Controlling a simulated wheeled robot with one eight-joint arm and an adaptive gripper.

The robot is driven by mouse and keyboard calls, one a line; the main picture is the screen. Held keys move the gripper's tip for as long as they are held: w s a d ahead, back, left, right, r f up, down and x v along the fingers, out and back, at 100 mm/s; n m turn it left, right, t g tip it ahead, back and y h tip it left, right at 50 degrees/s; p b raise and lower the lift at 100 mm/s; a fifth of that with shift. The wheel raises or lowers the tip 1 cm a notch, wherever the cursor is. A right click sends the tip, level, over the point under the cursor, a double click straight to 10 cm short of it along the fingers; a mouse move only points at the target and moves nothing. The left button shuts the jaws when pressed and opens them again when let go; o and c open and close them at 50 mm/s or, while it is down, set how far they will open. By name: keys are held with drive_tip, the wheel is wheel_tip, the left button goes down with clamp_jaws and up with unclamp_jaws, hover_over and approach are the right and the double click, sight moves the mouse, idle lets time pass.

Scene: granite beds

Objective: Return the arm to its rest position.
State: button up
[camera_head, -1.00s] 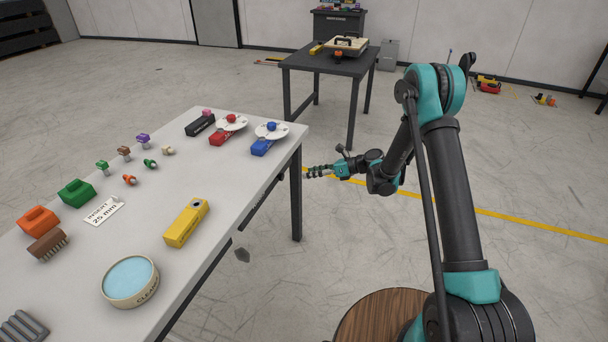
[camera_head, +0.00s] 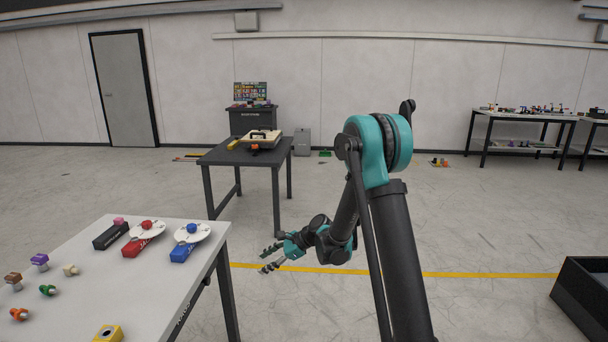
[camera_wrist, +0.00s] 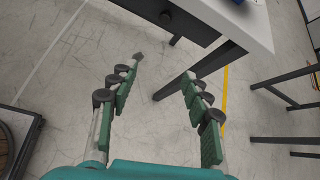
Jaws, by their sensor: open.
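My gripper (camera_head: 270,258) hangs in the air to the right of the white table (camera_head: 92,252), lower than its top, in the head view. Its fingers are apart and nothing is between them. In the wrist view my gripper (camera_wrist: 162,90) is open over bare floor. The edge of the white table (camera_wrist: 258,22) and its dark leg show beyond the fingertips in that view. My arm is folded, with its elbow high at the right of the head view.
The white table bears a red block (camera_head: 137,247), a blue block (camera_head: 182,252) and several small coloured knobs. A dark table (camera_head: 225,158) stands behind. A black bin (camera_head: 585,300) is at the right edge.

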drive_tip(key=s+d+r+n+t+h, duration=0.1)
drive_tip(key=s+d+r+n+h, duration=0.2)
drive_tip(key=s+d, duration=0.45)
drive_tip(key=s+d+r+n+t+h, duration=0.15)
drive_tip(key=s+d+n, duration=0.3)
drive_tip(key=d, duration=0.65)
drive_tip(key=s+d+f+n+h, duration=0.1)
drive_tip(key=s+d+n+h, duration=0.5)
drive_tip(key=s+d, duration=0.8)
drive_tip(key=s+n, duration=0.1)
drive_tip(key=n, duration=0.1)
drive_tip(key=shift+d+f+n, duration=0.2)
drive_tip(key=shift+f+n, duration=0.15)
drive_tip(key=shift+t, duration=0.25)
